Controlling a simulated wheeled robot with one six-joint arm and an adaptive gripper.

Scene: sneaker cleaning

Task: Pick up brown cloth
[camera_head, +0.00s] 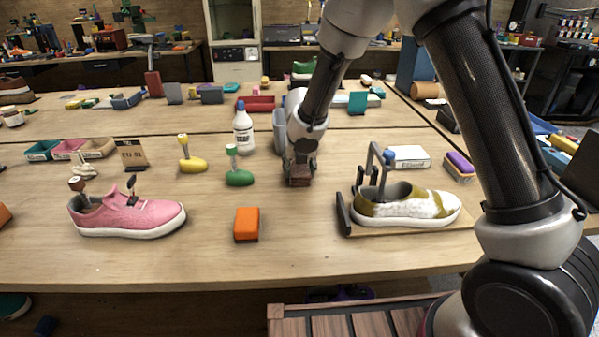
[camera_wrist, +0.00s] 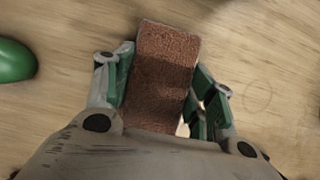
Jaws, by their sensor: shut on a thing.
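The brown cloth (camera_head: 299,182) is a small folded block with a rough, towel-like face. It is at the middle of the table in the head view, under my gripper (camera_head: 302,166). In the wrist view the brown cloth (camera_wrist: 162,75) lies between the two green-padded fingers of my gripper (camera_wrist: 160,92). The fingers are shut on its two long sides. Its near end is hidden by the gripper body. I cannot tell whether it still touches the table.
An orange block (camera_head: 246,224) lies in front to the left. A green shoe tree (camera_head: 239,177) and a white bottle (camera_head: 243,128) stand left of my gripper. A stained white sneaker (camera_head: 408,206) sits on a stand at right, a pink sneaker (camera_head: 128,214) at left.

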